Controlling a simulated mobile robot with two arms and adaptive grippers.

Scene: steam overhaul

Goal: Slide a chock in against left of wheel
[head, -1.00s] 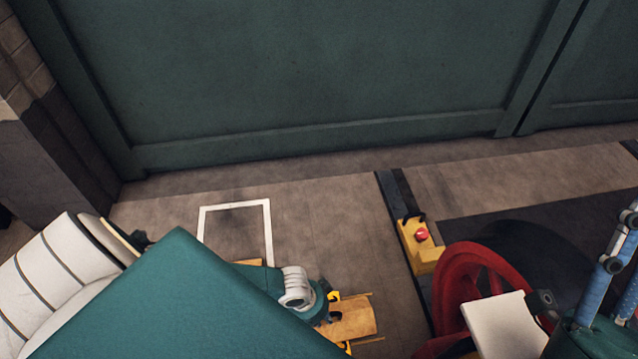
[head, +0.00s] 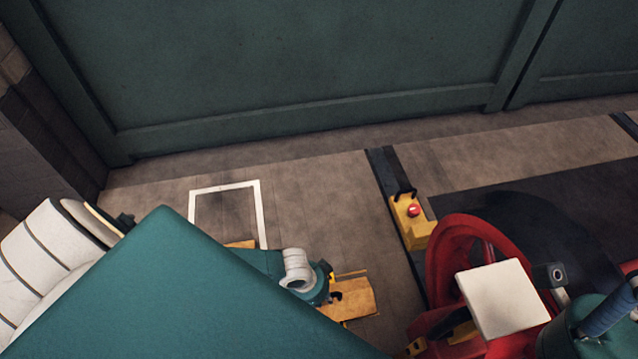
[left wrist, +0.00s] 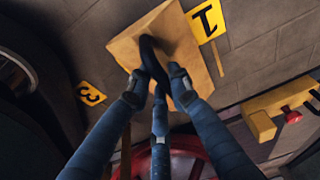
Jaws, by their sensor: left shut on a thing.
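A wooden chock (left wrist: 160,48) with a black handle fills the upper middle of the left wrist view. My left gripper (left wrist: 159,88) is shut on that handle. In the head view the chock (head: 352,297) is partly covered by my left arm; it is on the left of the red wheel (head: 440,270), apart from it. The wheel's rim also shows at the bottom of the left wrist view (left wrist: 185,160). My right gripper (head: 605,312) is at the lower right of the head view, only partly in frame, and its fingertips do not show clearly.
A yellow block (head: 412,228) with a red knob sits on the dark rail (head: 385,175) behind the wheel. A white floor outline (head: 225,187) lies at left. Yellow plates marked 1 (left wrist: 208,20) and 3 (left wrist: 91,93) show in the wrist view. Floor between outline and rail is clear.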

